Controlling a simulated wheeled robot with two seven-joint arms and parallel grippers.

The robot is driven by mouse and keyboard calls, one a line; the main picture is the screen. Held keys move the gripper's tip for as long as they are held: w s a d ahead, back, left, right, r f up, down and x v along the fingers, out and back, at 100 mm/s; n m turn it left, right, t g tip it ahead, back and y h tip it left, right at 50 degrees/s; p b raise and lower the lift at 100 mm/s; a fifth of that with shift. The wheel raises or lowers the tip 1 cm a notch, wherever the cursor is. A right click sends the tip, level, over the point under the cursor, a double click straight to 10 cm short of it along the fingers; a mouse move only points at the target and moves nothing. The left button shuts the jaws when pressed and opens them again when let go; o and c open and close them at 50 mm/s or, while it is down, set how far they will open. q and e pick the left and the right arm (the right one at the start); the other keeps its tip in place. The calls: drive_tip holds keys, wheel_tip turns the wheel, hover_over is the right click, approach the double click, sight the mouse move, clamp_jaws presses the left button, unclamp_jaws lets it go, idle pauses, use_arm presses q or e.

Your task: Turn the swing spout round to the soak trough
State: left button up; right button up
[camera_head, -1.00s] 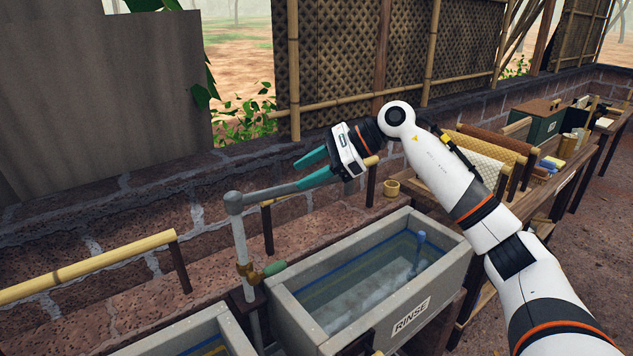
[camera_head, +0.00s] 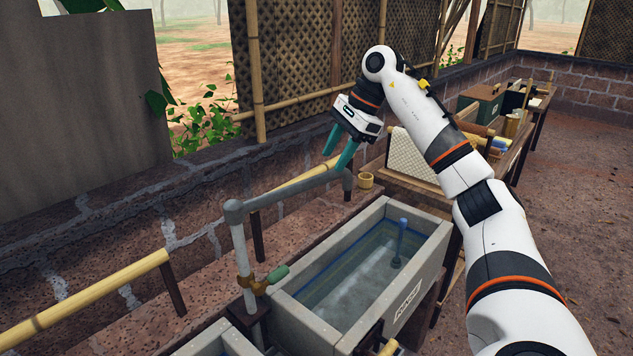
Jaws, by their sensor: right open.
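The swing spout (camera_head: 290,193) is a grey pipe on an upright post. Its arm reaches right and away behind the rinse trough (camera_head: 437,243), ending in a short down-turned outlet (camera_head: 348,185). A brass valve with a green handle (camera_head: 277,275) sits on the post. My right gripper (camera_head: 336,155) is open, its two teal fingers pointing down at the spout near the outlet end. One fingertip overlaps the pipe in the picture; I cannot tell whether it touches. A second trough (camera_head: 237,342), left of the rinse trough, is mostly cut off, with no label visible. My left gripper is not in view.
Bamboo rails (camera_head: 85,292) run along the low brick wall (camera_head: 200,222) behind the troughs. A blue-handled tool (camera_head: 401,240) stands in the rinse trough. A bench with rollers and boxes stands back right.

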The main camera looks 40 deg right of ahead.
sight(320, 176)
drive_tip(key=x, duration=0.4)
drive_tip(key=shift+w+a, duration=0.2)
drive_tip(key=shift+a, duration=0.05)
drive_tip(key=x, duration=0.3)
drive_tip(key=shift+w+a, duration=0.15)
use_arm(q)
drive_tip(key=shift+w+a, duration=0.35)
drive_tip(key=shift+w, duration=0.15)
use_arm(e)
drive_tip(key=shift+w+f, duration=0.1)
drive_tip(key=shift+f, duration=0.15)
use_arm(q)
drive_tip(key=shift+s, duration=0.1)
use_arm(e)
drive_tip(key=shift+a, duration=0.1)
drive_tip(key=shift+c, duration=0.5)
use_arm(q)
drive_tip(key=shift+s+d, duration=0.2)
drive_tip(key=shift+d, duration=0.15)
use_arm(e)
clamp_jaws()
